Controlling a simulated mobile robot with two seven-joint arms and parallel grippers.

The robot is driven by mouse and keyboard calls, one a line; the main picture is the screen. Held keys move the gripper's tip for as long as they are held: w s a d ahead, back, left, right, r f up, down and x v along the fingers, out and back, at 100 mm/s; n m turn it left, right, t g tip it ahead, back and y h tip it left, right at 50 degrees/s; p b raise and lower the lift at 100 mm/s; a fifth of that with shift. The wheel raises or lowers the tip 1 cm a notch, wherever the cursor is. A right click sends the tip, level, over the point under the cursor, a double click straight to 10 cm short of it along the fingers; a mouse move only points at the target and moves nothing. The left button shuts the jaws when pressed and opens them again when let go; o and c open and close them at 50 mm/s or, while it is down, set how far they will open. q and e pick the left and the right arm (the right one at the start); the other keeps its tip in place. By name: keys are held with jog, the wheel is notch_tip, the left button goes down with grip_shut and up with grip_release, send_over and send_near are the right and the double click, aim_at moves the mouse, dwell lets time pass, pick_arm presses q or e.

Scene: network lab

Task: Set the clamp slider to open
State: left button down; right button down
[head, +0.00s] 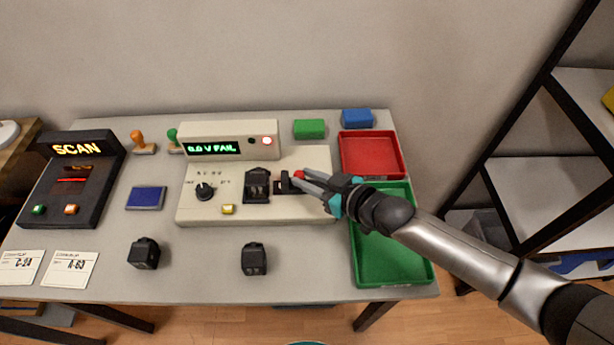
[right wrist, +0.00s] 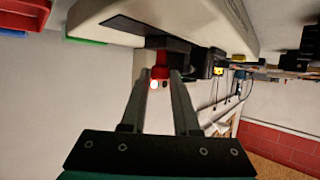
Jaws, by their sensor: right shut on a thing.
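The tester (head: 310,160) is a cream box on the table with a green display reading "0.0 V FAIL". On its right part is the clamp slider, a black block (head: 285,186) with a red knob (head: 299,175), beside a black adapter in the socket (head: 257,186). My right gripper (head: 303,182) reaches in from the right and is shut on the red knob. In the right wrist view the red knob (right wrist: 159,72) sits between the two fingers (right wrist: 160,85). Whether the clamp is open or closed is hard to tell. My left gripper is not in view.
A red tray (head: 372,178) and a green tray (head: 393,279) lie right of the tester, under and beside my arm. Two black adapters (head: 144,253) (head: 254,259) stand in front. The dark SCAN unit (head: 92,150) is at left. Clear table lies between the front adapters.

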jog(key=shift+w+d+f, duration=0.1)
jog(key=shift+d, duration=0.5)
jog(key=c, duration=0.8)
grip_release()
jog(key=shift+c, duration=0.2)
jog(key=shift+o, duration=1)
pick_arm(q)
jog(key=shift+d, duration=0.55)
pick_arm(e)
jog(key=shift+a, duration=0.1)
pick_arm(q)
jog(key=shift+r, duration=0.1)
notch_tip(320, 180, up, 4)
jog(key=p, duration=0.3)
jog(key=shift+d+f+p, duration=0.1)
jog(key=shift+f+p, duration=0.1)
jog(key=shift+p, duration=0.1)
pick_arm(e)
jog(key=v, duration=1.5)
